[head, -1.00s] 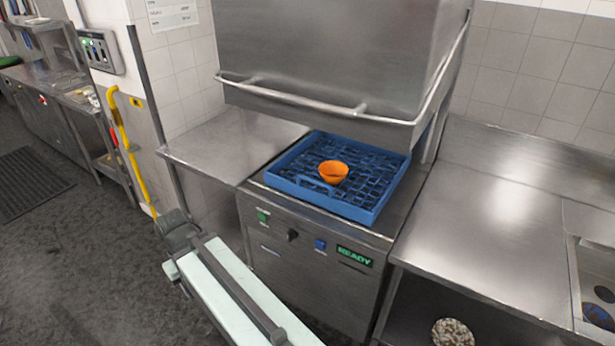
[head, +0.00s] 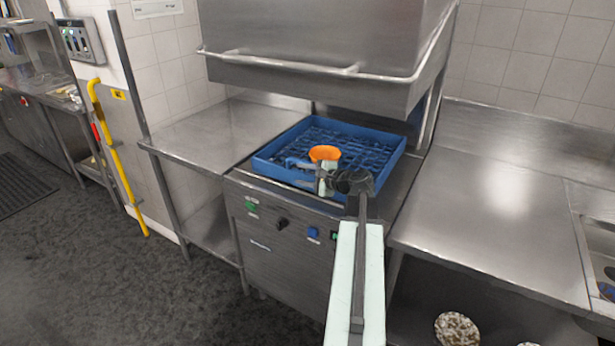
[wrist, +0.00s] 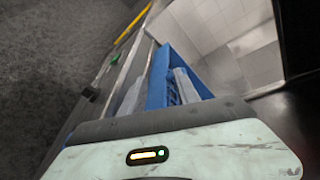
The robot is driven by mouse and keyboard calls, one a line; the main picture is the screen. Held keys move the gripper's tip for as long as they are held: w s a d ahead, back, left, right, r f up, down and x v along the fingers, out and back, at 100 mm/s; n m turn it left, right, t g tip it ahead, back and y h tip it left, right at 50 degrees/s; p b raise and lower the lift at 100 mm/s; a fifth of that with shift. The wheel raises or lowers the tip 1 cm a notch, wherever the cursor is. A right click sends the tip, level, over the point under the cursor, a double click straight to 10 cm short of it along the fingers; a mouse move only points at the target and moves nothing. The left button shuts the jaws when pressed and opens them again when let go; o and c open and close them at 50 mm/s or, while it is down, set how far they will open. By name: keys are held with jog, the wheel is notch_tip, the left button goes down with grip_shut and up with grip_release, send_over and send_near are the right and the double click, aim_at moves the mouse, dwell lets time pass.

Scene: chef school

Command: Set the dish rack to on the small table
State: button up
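The dish rack (head: 385,171) is a blue, square, open tray with a lattice floor, sitting level on the dishwasher's bed. An orange bowl (head: 324,153) sits in it. My gripper (head: 322,180) is at the rack's front wall, in front of the bowl, and hides part of that wall. In the wrist view, the rack's blue wall (wrist: 157,82) runs between two pale finger-like shapes that stand apart. The fingers look open around the wall, and I see no clear grip. A low steel table (head: 215,125) stands left of the dishwasher; its top is bare.
The raised steel hood (head: 325,40) with its bar handle hangs above the rack. A steel counter (head: 480,215) with a sink is on the right. A yellow pipe (head: 105,140) stands at the left. The floor (head: 100,270) at front left is clear.

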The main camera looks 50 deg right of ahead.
jog(key=s+d+r+m+t+h, duration=0.1)
jog(key=s+d+m+h, duration=0.15)
jog(key=d, duration=0.25)
jog(key=shift+y, duration=0.45)
jog(key=b+x, duration=0.2)
jog(key=x, duration=0.5)
jog(key=shift+w+d+f, duration=0.1)
jog(key=shift+w+d, duration=0.05)
grip_shut()
dwell(0.5)
jog(key=shift+w+d, duration=0.1)
jog(key=shift+w, duration=0.05)
